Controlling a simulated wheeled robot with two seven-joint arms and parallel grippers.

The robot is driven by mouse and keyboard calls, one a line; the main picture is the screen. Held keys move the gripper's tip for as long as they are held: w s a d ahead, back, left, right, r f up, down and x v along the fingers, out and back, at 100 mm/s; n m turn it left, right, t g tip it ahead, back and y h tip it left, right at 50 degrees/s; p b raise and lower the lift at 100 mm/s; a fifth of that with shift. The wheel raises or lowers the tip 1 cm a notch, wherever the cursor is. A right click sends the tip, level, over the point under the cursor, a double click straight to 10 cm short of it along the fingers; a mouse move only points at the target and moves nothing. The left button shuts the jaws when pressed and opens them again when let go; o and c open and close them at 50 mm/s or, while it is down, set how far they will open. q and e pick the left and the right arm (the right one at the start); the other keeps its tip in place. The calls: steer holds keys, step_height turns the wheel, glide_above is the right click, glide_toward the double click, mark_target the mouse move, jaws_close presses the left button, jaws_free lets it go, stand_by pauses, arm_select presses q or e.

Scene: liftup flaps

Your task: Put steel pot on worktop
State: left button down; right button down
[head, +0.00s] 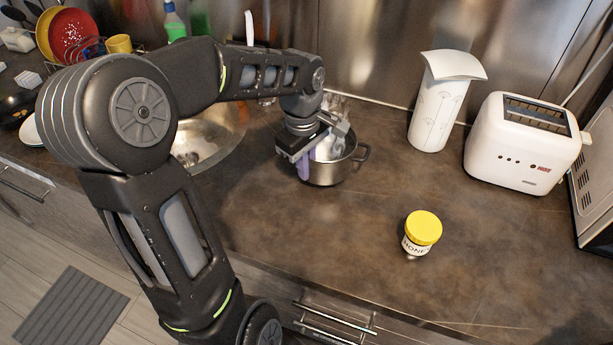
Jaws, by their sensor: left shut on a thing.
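The steel pot (335,172) is at the worktop's middle, just right of the sink, with one side handle showing at its right. It looks upright, and I cannot tell whether its base touches the worktop (290,230). My left gripper (312,160) reaches down over the pot's left side and is shut on the pot. The gripper hides the pot's left rim and part of its inside. Something pale shows at the pot's opening, too unclear to name. My right gripper is not in view.
A honey jar (422,231) with a yellow lid stands right of the pot. A white toaster (521,145) and a white canister (437,105) stand at the back right. The sink (222,140) lies left. The front middle worktop is clear.

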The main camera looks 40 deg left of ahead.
arm_select(q)
steer(key=shift+f, duration=1.8)
steer(key=shift+f, duration=0.1)
steer(key=c, duration=1.6)
jaws_free()
step_height(320, 180, up, 12)
steer(key=shift+s, duration=0.4)
